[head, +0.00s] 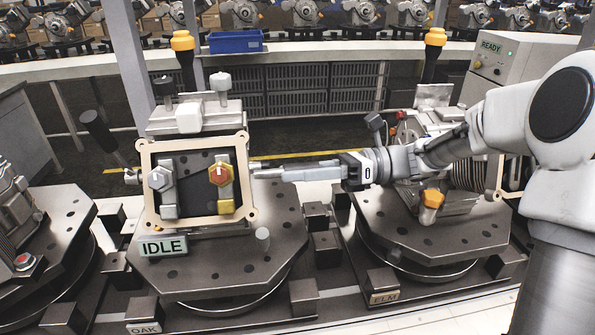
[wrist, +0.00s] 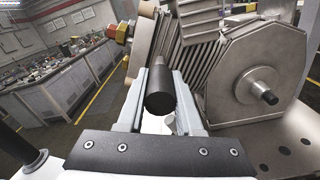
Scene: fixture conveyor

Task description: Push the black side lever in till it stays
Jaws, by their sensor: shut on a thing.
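The fixture with the IDLE sign (head: 163,247) has a beige frame (head: 147,190) around a black plate, with a grey knob and an orange knob (head: 219,174) on it. My gripper (head: 262,173) reaches in from the right, level, its tips close to the frame's right edge. In the wrist view my gripper (wrist: 170,105) has its two fingers on either side of a black round-ended handle (wrist: 160,98), which appears to be the side lever, and is shut on it. The head view hides that handle behind the fingers. Another black-gripped lever (head: 98,130) slants out at the fixture's left side.
A second fixture, labelled ELM (head: 384,298), stands on a turntable at the right, under my arm. A blue bin (head: 236,41) sits on the rear conveyor.

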